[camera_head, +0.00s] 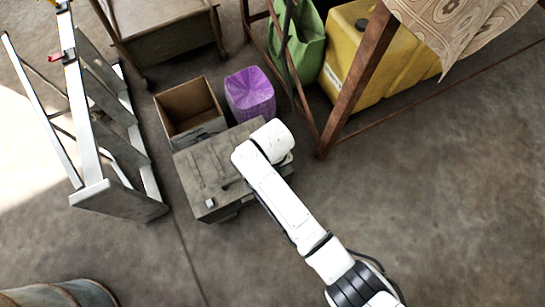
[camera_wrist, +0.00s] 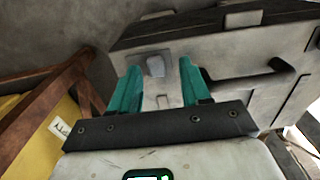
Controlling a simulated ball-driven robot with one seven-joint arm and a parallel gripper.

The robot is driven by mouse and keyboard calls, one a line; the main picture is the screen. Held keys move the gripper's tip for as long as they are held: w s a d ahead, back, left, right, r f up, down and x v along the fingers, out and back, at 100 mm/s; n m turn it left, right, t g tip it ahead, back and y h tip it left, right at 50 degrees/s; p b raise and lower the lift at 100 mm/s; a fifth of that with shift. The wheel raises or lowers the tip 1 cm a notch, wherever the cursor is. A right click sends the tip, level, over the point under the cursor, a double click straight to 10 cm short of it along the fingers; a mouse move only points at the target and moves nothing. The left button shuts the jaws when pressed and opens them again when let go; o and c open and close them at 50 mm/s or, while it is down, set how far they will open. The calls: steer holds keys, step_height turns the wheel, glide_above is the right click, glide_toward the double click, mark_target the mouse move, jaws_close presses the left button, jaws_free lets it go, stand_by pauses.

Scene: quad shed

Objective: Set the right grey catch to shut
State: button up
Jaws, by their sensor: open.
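The grey case (camera_head: 200,165) stands on the floor in the head view, its right front part hidden behind my arm. A light catch (camera_head: 210,203) shows at its front left. Contact cannot be told. The gripper is hidden in the head view.
An open cardboard box (camera_head: 190,108) and a purple bag (camera_head: 250,94) stand behind the case. A stepladder (camera_head: 105,130) is at left. A wooden-legged table (camera_head: 350,80) with a yellow container (camera_head: 352,50) is at upper right. The floor at right is clear.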

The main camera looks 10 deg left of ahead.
step_height(320, 180, up, 10)
steer(key=p, duration=0.4)
steer(key=shift+f, duration=0.15)
